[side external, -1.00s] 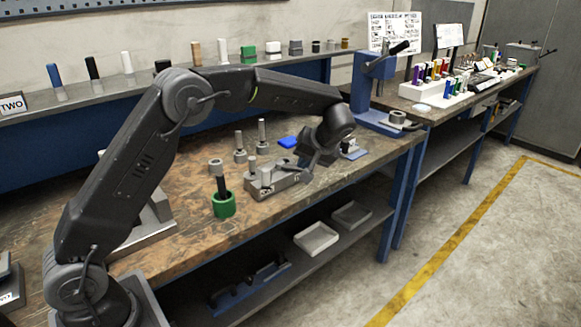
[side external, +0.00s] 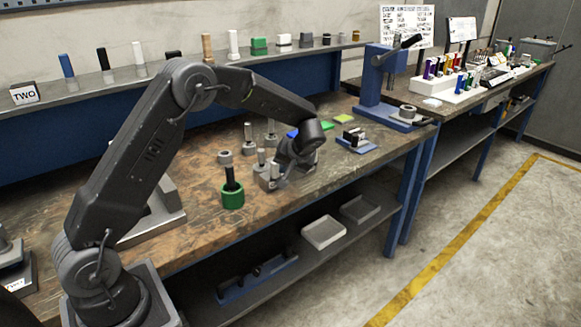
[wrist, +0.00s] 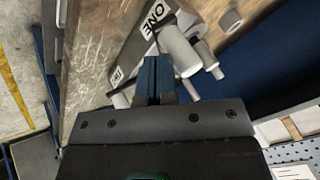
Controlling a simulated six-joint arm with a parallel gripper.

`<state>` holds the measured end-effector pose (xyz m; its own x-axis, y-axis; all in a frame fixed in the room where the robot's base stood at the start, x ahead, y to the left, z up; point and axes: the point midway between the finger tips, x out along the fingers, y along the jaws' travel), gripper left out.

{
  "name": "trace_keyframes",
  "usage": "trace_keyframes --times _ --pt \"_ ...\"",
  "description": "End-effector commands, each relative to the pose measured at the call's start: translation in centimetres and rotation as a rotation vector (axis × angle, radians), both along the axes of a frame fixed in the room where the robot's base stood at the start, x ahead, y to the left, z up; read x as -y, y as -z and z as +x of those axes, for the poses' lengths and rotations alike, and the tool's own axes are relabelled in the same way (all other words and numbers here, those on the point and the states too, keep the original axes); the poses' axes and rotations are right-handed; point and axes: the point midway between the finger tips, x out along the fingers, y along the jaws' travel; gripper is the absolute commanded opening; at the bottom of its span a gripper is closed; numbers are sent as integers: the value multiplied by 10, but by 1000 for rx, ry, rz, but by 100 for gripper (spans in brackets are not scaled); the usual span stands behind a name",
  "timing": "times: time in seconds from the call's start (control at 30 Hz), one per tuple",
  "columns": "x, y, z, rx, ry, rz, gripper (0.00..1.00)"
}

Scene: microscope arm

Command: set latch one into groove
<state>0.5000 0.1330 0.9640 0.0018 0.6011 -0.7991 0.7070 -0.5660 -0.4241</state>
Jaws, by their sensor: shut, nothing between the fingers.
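The grey metal fixture (wrist: 128,47) carries a white label reading ONE and a second, smaller label in the wrist view. Grey cylinders (wrist: 180,48) stand up from it. In the side external view, the fixture (side external: 268,181) is partly hidden by my gripper (side external: 277,182), which is low over its right part. The two dark blue fingers of my gripper (wrist: 155,72) are together and empty in the wrist view, beside a cylinder. Whether they touch anything is unclear. I cannot clearly make out latch one or its groove.
A green cup with a black peg (side external: 232,195) stands left of the fixture. A grey ring (side external: 225,157) and upright posts (side external: 248,138) stand behind. A blue press (side external: 378,85) and a small blue-based device (side external: 356,140) are to the right.

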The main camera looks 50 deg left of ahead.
Motion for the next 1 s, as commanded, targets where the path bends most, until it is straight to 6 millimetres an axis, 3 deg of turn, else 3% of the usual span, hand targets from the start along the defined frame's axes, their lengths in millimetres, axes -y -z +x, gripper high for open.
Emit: trace_keyframes --times 1.0 --pt "-8 0 -17 -3 168 2 0"
